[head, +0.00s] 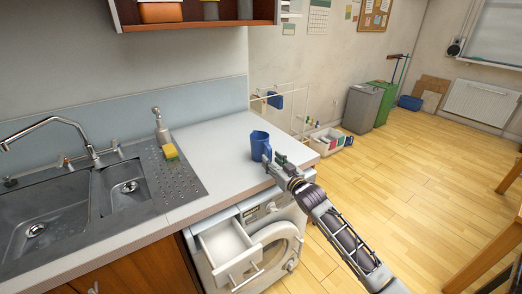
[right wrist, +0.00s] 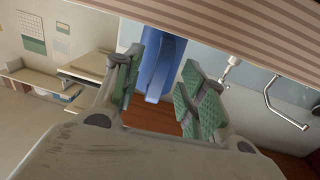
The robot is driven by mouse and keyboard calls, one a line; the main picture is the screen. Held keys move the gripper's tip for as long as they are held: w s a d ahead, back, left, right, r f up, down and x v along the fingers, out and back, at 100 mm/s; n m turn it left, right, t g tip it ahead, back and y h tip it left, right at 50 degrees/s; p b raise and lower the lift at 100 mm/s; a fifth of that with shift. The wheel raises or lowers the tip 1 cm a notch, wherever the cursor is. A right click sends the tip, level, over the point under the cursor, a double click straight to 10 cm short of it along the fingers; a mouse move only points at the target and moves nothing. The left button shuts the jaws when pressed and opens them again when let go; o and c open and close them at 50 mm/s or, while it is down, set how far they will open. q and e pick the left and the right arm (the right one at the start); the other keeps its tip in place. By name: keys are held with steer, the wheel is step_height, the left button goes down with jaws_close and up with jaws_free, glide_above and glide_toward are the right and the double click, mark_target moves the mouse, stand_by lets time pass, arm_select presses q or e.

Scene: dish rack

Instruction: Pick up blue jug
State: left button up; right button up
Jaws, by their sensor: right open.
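The blue jug (head: 259,143) stands upright on the light countertop (head: 213,142), near its right end. My right gripper (head: 273,160) is at the jug's near right side, with its fingers open. In the right wrist view the blue jug (right wrist: 161,66) shows in the gap between the open green-padded fingers of my right gripper (right wrist: 165,85). I cannot tell whether either finger touches it. Part of the jug's lower side is hidden by the gripper in the head view. My left gripper is not in view.
A steel sink (head: 60,215) with a tap (head: 62,122) lies to the left. A soap bottle (head: 161,126) and a yellow sponge (head: 170,152) stand beside it. Below the counter, a washing machine (head: 291,226) has its drawer (head: 228,247) pulled out. The counter between sponge and jug is clear.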

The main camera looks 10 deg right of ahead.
mark_target(262, 149)
steer(key=shift+x, duration=1.35)
jaws_close()
